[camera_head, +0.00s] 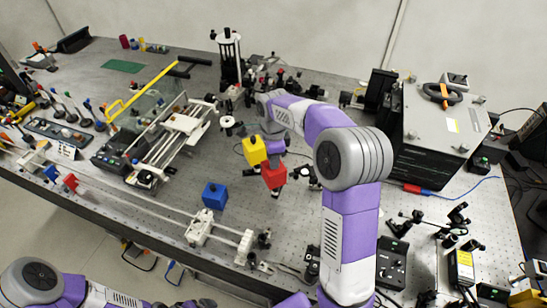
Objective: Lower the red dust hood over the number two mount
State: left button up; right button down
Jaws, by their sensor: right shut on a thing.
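The red dust hood (274,176) is a red block near the middle of the bench, with a dark post showing just below it. My right arm reaches over from the lower right, and my right gripper (275,147) is at the top of the red hood, shut on it. Its fingertips are mostly hidden. A yellow block (255,151) is close on the left of the red hood, and a blue block (214,195) stands lower left. I cannot read which mount is number two. My left arm shows at the bottom left, with its gripper out of frame.
Small optical mounts crowd the bench behind the hood. A large grey box (440,125) stands at the right. A white rail assembly (178,135) lies to the left, and white rail carriers (200,228) sit near the front edge. Some bare bench (285,225) shows in front of the hood.

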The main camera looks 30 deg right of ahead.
jog(key=shift+f, duration=0.2)
dwell(0.6)
jog(key=c, duration=1)
grip_release()
jog(key=shift+o, duration=0.2)
jog(key=shift+r, duration=0.1)
notch_tip(320, 180, up, 7)
jog(key=shift+r+p, duration=0.2)
jog(key=shift+p, duration=0.25)
